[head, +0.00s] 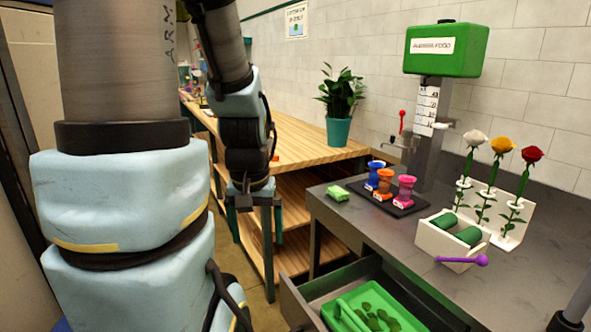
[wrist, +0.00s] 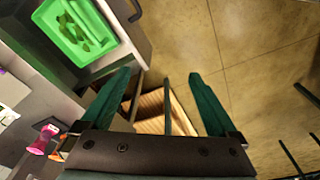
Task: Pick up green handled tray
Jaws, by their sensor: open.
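The green tray (head: 400,306) lies in the pulled-out drawer (head: 296,304) at the lower right of the head view, cut off by the bottom edge. A raised green bar, apparently its handle, shows at its left side, and dark green leaf shapes lie in it. The tray also shows at the upper left of the wrist view (wrist: 102,40). My gripper (head: 257,228) points down, open and empty, left of the drawer and apart from the tray. In the wrist view its two green fingers (wrist: 160,78) are spread, with floor and wooden shelving behind them.
The grey counter (head: 340,222) carries a green sponge (head: 338,193), coloured cups on a dark mat, a white box (head: 440,241) with green rolls, a purple-ended tool, and three roses in a stand. A wooden bench (head: 300,142) with a potted plant (head: 340,108) stands behind.

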